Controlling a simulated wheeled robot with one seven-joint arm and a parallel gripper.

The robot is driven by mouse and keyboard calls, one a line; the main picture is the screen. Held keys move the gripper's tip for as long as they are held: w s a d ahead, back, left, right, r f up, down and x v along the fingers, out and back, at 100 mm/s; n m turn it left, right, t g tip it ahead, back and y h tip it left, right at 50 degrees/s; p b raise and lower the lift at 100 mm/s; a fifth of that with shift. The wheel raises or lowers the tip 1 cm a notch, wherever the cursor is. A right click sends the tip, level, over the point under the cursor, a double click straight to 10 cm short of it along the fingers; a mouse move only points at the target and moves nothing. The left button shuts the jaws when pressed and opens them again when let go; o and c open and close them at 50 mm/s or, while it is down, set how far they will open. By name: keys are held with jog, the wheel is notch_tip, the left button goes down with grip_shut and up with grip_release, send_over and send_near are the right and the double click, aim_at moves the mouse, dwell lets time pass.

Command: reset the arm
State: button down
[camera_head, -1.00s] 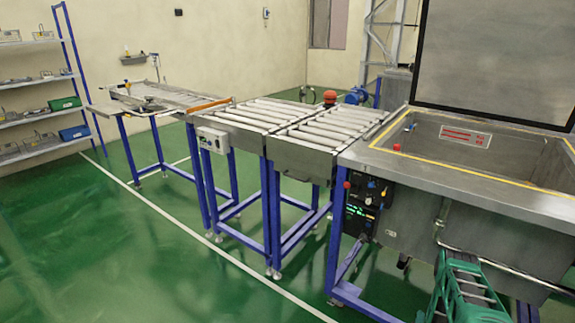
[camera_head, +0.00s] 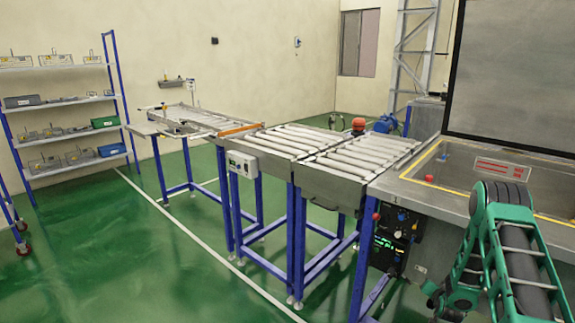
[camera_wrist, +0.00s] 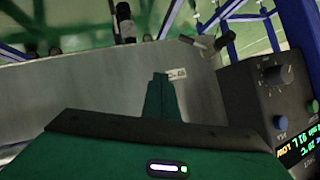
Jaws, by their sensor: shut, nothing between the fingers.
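My green and black arm (camera_head: 505,250) is folded up at the lower right of the head view, in front of the metal tank (camera_head: 455,180). My gripper (camera_wrist: 160,76) shows in the wrist view as a dark green body with its narrow fingers together and nothing held. The fingers point at a grey metal surface (camera_wrist: 100,85) with a small label; I cannot tell the gap to it. In the head view I cannot make out the fingertips.
A control box (camera_wrist: 285,100) with a knob and lit display is close on the right in the wrist view. Roller conveyors (camera_head: 345,160) on blue legs adjoin the tank. A shelf rack (camera_head: 65,100) stands at the left wall. Green floor (camera_head: 130,260) is open at left.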

jog(key=w+a+r+n+g+y, duration=0.15)
jog(key=a+r, duration=0.45)
jog(key=r, duration=0.6)
jog(key=s+a+r+n+g+y, duration=0.1)
jog(key=s+a+r, duration=0.25)
jog(key=r, duration=0.25)
jog(key=s+a+r+n, duration=0.2)
jog(key=s+a+r, duration=0.1)
jog(key=a+r, duration=0.3)
jog(key=s+a+r+n+g+y, duration=0.1)
jog(key=s+a+r, duration=0.3)
jog(key=r, duration=0.3)
jog(key=s+a+r+n+g, duration=0.1)
jog(key=s+a+r, duration=0.2)
jog(key=s, duration=0.5)
jog(key=s+a+r+n+g, duration=0.1)
jog(key=s+a+r, duration=0.25)
jog(key=s, duration=0.55)
jog(key=s+a+r+n+g, duration=0.1)
jog(key=s+a+r+n, duration=0.2)
jog(key=s, duration=0.5)
jog(key=s+d+m+g, duration=0.2)
jog(key=s+d+m, duration=0.2)
jog(key=s+d, duration=0.2)
jog(key=s+d+f+m+g+y, duration=0.1)
jog(key=s+d+m+g, duration=0.2)
jog(key=s, duration=0.7)
jog(key=d, duration=0.2)
jog(key=shift+s+d+f+m, duration=0.15)
jog(key=shift+s+d+m, duration=0.2)
